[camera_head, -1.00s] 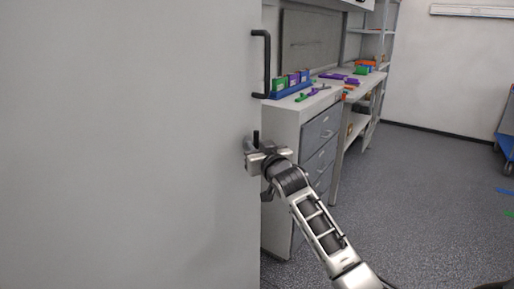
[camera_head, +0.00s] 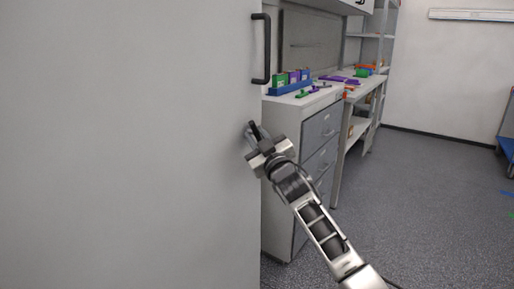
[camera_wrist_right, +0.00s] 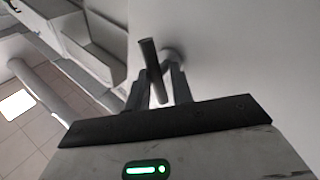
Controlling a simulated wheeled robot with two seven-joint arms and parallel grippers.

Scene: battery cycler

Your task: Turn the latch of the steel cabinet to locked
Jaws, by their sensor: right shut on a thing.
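The steel cabinet's grey door (camera_head: 130,140) fills the left half of the head view, with a black bar handle (camera_head: 266,50) near its right edge. The dark latch (camera_head: 253,129) sits below that handle and is tilted, its top leaning left. My right gripper (camera_head: 259,142) is shut on the latch. In the right wrist view the latch (camera_wrist_right: 150,62) is a short grey bar on a round stem, between the two fingers of the gripper (camera_wrist_right: 162,88). The fingers partly hide the lower latch. My left gripper is not in view.
A grey drawer cabinet (camera_head: 318,155) stands just right of the door, with a blue rack (camera_head: 290,88) and coloured parts on top. A workbench and shelves (camera_head: 375,50) are behind it. The floor (camera_head: 430,200) at right is mostly clear.

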